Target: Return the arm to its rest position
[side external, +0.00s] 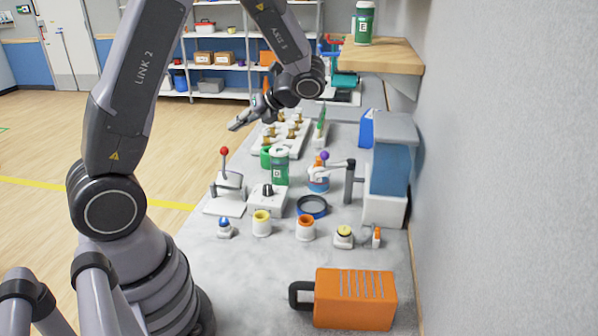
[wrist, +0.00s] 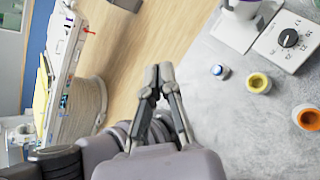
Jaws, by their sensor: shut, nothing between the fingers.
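My gripper (wrist: 158,72) is shut and empty in the wrist view, its fingertips together over the boundary between the wood floor and the grey bench. In the side external view my gripper (side external: 236,124) is at the far left edge of the bench, raised near the rack with brass-coloured fittings. My arm is bent over, with its elbow out of the top of the picture. Nothing is held. Whether the fingertips touch anything is hard to tell in the side view, but they look clear in the wrist view.
The bench (side external: 240,285) carries a red-knobbed lever device (side external: 229,182), a dial box (side external: 267,199), a green canister (side external: 279,167), yellow (side external: 262,224) and orange (side external: 305,228) cups, a blue-and-white dispenser (side external: 390,172) and an orange case (side external: 354,298). The wood floor (side external: 60,160) is open at left.

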